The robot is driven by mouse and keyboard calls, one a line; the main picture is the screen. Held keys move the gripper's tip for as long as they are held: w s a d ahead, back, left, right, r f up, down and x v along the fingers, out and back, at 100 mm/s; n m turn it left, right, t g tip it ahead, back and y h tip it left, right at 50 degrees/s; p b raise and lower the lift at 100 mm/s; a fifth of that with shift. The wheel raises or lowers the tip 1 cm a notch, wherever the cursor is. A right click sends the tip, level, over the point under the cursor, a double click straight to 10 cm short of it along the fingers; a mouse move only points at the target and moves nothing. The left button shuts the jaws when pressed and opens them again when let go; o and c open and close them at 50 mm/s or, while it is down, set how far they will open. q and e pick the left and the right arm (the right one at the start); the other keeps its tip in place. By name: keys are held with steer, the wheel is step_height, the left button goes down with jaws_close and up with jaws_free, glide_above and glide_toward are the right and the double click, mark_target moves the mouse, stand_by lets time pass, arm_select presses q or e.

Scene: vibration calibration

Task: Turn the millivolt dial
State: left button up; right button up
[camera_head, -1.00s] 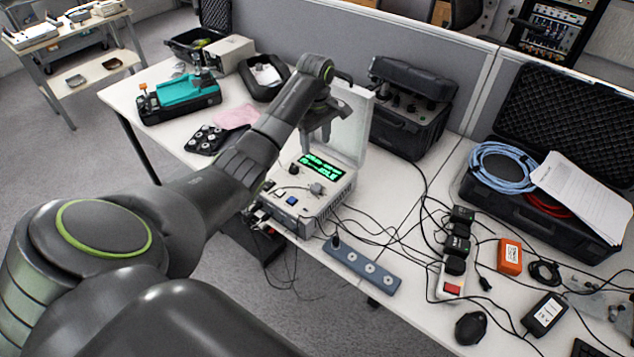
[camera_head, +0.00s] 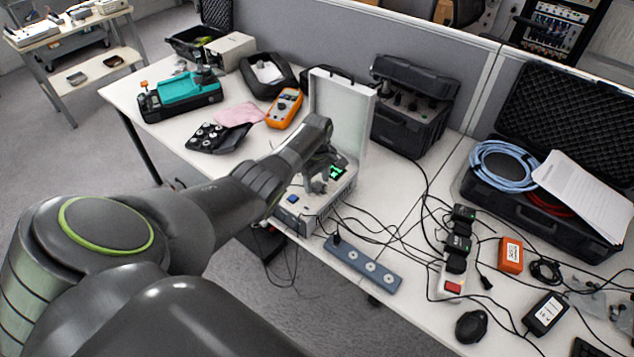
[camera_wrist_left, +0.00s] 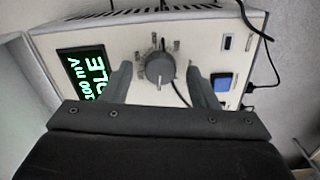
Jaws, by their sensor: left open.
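The calibrator box (camera_head: 299,208) stands on the table with its pale lid raised. Its front panel shows in the left wrist view (camera_wrist_left: 215,45). The millivolt dial (camera_wrist_left: 160,70) is a round dark grey knob with a pale line. Beside it, a screen (camera_wrist_left: 84,72) shows green text, "100 mV" and a partly covered word. My left gripper (camera_head: 320,178) is above the panel. It is open, and in the wrist view its fingers (camera_wrist_left: 160,66) appear on either side of the dial, with gaps showing. I cannot tell how deep they reach. My right gripper is not in view.
A blue button (camera_wrist_left: 221,82) is beside one finger. A grey-blue socket strip (camera_head: 362,263) and loose black cables lie in front and to the right of the box. An orange multimeter (camera_head: 284,108) lies behind my arm. The open lid (camera_head: 338,110) stands close behind the gripper.

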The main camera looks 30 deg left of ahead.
arm_select(q)
steer(key=shift+f, duration=0.3)
steer(key=c, duration=1)
steer(key=shift+m, duration=0.3)
